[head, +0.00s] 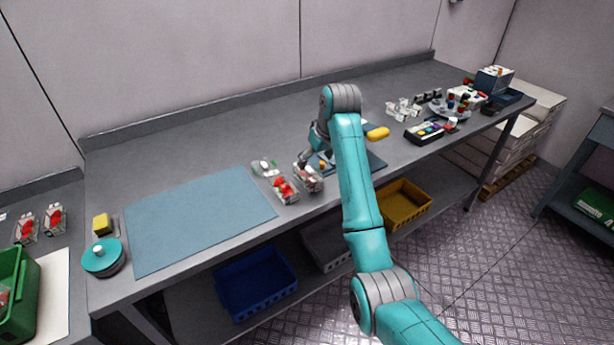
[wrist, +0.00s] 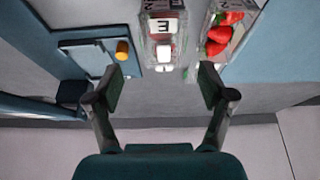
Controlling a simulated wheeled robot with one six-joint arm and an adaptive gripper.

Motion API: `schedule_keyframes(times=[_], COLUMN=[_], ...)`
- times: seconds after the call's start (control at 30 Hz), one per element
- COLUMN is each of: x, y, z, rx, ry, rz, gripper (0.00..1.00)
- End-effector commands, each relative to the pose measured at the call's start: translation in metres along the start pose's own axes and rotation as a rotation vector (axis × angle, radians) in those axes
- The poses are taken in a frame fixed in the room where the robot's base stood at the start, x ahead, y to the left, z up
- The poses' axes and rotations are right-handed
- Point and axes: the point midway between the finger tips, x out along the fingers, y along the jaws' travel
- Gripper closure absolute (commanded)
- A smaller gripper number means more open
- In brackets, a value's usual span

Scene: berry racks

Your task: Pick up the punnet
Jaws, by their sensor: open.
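A clear punnet of red strawberries (head: 285,190) lies on the grey bench at the right edge of the blue mat; it also shows at the upper right of the wrist view (wrist: 222,35). Beside it is a clear container with white blocks (head: 309,180), one marked with a dark letter; in the wrist view this container (wrist: 162,28) is at top centre. My gripper (wrist: 162,88) is open and empty, its fingers spread on either side of the line of the white-block container. In the head view my gripper is partly hidden behind my arm.
A blue mat (head: 200,220) lies left of the punnets, mostly bare. A small tray with an orange-topped item (wrist: 122,50) is close to the left finger. More strawberry punnets (head: 54,219) stand on the far-left table. Bins (head: 255,280) sit under the bench.

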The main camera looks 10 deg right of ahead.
Motion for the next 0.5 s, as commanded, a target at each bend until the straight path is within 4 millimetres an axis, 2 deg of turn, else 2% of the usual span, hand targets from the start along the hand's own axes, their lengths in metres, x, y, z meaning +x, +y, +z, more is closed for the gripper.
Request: schedule_keyframes(times=[0.03, 0.2, 0.37, 0.5], x=[0.009, 0.031, 0.04, 0.054], y=[-0.001, -0.001, -0.001, -0.003], z=[0.001, 0.0, 0.0, -0.003], rx=[0.0, 0.0, 0.0, 0.0], ry=[-0.004, -0.001, 0.0, -0.001], rz=[-0.001, 0.0, 0.0, 0.0], gripper=[0.19, 0.19, 0.19, 0.19])
